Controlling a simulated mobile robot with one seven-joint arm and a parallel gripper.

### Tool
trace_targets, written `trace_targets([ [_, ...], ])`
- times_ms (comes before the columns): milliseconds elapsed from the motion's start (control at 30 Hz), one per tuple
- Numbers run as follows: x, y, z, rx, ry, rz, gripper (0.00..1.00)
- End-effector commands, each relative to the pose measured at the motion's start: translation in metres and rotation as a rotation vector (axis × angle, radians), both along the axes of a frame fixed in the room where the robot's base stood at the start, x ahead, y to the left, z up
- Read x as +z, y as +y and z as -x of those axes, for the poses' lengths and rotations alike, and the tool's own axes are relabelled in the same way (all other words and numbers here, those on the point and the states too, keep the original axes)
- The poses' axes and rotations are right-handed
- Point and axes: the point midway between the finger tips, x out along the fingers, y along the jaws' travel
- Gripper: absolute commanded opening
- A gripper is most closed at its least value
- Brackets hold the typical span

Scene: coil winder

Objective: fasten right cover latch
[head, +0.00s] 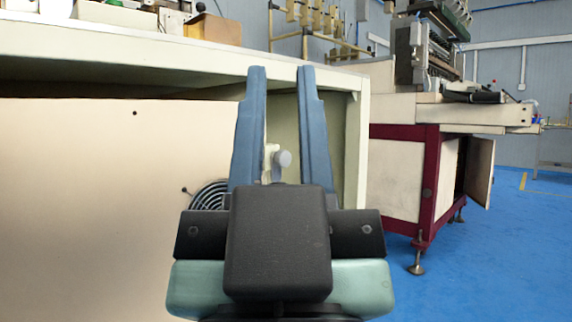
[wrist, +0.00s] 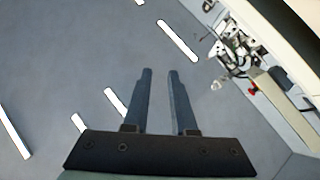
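My gripper (head: 281,72) is in the middle of the head view, its two blue fingers pointing up and apart with nothing clamped between them. It also shows open in the wrist view (wrist: 160,72). A small pale latch with a rounded grey knob (head: 283,158) shows in the gap between the fingers, low down. I cannot tell how far behind the fingers it lies, or whether it is fastened. The beige cover panel (head: 90,190) fills the left under the bench top. Its right edge is largely hidden behind my gripper.
The cream bench top (head: 120,48) overhangs the panel. A round fan grille (head: 208,195) is partly hidden by my gripper. An open recess (head: 345,140) lies right of the fingers. A machine on a dark red frame (head: 432,180) stands further right. Blue floor (head: 500,270) is clear there.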

Motion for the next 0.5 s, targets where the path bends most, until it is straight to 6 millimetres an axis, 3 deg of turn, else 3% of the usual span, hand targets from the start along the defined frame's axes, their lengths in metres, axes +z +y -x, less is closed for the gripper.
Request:
trace_targets([
  [33,0.017,0.0,0.0,0.001,0.0,-0.001,0.14],
  [100,0.034,0.0,0.0,0.001,0.0,-0.001,0.01],
  [133,0.043,0.0,0.0,0.001,0.0,-0.001,0.0],
  [500,0.168,0.0,0.0,0.006,0.0,-0.004,0.0],
])
